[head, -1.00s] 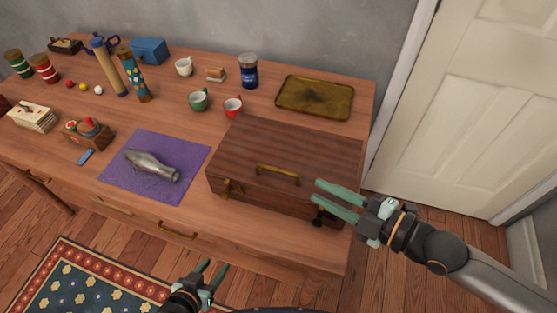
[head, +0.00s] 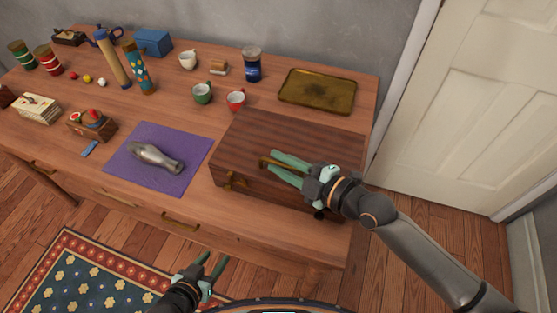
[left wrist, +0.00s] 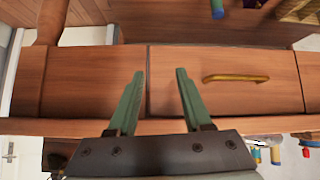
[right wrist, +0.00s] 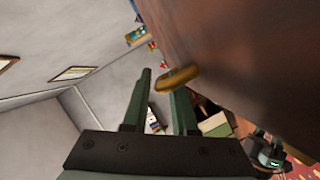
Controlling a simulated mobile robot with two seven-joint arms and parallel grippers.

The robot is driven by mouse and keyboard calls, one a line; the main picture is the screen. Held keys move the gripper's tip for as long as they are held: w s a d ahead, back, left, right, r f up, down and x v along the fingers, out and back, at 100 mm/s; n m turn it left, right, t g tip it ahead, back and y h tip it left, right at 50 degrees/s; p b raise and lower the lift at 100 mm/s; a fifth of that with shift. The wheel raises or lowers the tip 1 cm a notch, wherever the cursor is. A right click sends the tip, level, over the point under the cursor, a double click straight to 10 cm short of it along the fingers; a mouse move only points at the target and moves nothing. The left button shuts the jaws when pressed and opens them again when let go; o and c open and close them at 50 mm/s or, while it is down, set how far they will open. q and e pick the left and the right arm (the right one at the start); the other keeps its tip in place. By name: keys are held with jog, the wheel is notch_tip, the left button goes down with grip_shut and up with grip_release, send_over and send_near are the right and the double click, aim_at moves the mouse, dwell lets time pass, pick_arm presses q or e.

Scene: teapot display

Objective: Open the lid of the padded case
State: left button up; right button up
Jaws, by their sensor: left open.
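The case is a closed dark wooden box (head: 250,135) at the table's right front, with its lid down. A brass handle (head: 263,162) lies on it, partly hidden by my right gripper (head: 273,162). The right gripper is open, its fingers on either side of the handle in the head view. In the right wrist view the handle (right wrist: 180,77) shows near the fingertips (right wrist: 163,80), close to the right-hand finger. My left gripper (head: 215,257) is open and empty in front of the table, facing a drawer front (left wrist: 230,100).
A white door (head: 470,110) is at the right.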

jog(key=shift+w+a, duration=0.2)
jog(key=shift+a, duration=0.1)
jog(key=shift+f, duration=0.1)
grip_shut()
dwell(1.3)
